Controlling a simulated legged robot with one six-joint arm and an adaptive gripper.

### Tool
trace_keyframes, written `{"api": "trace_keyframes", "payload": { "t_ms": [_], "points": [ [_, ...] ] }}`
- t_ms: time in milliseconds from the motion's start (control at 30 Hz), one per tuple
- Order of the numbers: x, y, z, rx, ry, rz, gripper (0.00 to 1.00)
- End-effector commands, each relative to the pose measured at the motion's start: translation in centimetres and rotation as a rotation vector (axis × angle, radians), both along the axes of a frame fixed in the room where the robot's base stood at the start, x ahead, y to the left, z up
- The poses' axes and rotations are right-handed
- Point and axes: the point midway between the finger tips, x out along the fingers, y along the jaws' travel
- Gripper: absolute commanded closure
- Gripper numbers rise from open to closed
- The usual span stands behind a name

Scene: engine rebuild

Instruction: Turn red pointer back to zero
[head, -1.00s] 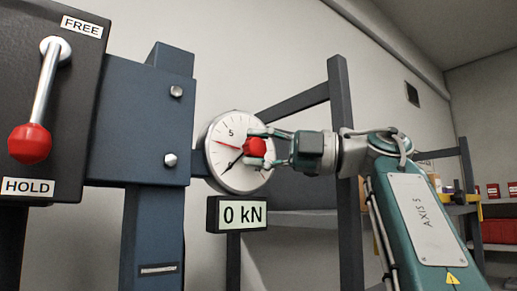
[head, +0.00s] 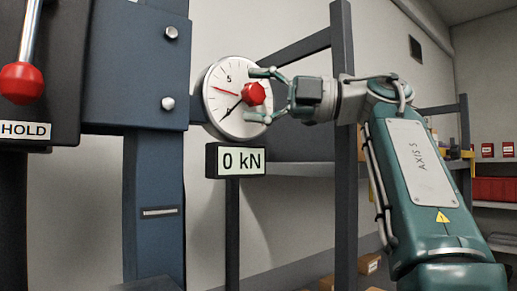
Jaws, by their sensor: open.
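The round white gauge (head: 222,118) is fixed to the right side of the blue frame. It has a red knob (head: 254,94) at its centre, standing out from the face. The thin red pointer (head: 226,91) points to the upper left, just below the 5 mark. A black needle (head: 234,107) points to the lower left. My gripper (head: 262,95) is open, with one finger above the knob and one below it. The fingers look apart from the knob.
A lever with a red ball (head: 22,83) hangs at the left by a HOLD label (head: 25,131). A dark post (head: 343,150) stands behind my gripper. Shelves with red boxes (head: 495,190) are at the far right. Cardboard boxes (head: 369,264) lie low behind.

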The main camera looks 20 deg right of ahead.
Motion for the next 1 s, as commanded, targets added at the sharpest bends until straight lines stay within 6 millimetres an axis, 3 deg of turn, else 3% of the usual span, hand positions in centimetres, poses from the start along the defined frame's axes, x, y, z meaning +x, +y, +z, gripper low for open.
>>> {"api": "trace_keyframes", "payload": {
  "t_ms": [467,1000],
  "points": [
    [-0.11,0.08,0.06,0.079,0.025,0.0,0.18],
    [-0.11,0.11,0.06,0.395,0.128,0.001,0.18]
  ]
}}
